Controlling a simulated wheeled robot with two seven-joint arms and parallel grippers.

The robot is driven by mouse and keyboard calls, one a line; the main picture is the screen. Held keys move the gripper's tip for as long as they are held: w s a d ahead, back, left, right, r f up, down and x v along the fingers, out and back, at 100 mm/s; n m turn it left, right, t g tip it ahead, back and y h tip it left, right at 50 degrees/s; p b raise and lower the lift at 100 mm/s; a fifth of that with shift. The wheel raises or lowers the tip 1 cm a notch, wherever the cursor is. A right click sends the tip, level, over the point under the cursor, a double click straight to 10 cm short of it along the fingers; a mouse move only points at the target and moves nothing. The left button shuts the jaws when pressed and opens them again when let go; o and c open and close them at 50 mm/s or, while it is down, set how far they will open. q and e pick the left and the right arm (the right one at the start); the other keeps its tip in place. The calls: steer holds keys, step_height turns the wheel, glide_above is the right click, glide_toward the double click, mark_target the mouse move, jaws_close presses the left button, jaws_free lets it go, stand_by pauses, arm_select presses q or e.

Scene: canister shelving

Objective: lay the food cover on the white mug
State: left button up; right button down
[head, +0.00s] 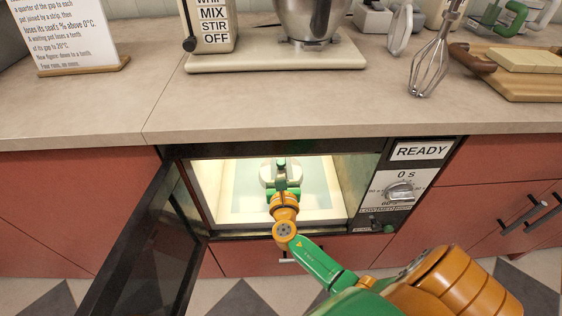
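My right arm reaches from the lower right into the open, lit microwave (209,230). My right gripper (281,172) is inside the cavity, pointing toward the back. A pale, rounded thing (295,175) sits behind and around the gripper; it may be the food cover or the white mug, but the gripper hides too much to tell. Whether the fingers are shut on it cannot be made out. No second pale vessel is clearly visible in the cavity. My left gripper is not in view.
The microwave door (145,255) hangs open at the left. Its control panel (400,190) is on the right, reading READY and 0 s. On the counter (270,115) above are a stand mixer (265,55), a whisk (430,65), a wooden board (535,90) and a text card (70,35).

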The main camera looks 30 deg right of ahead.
steer(key=c, duration=0.5)
jaws_free()
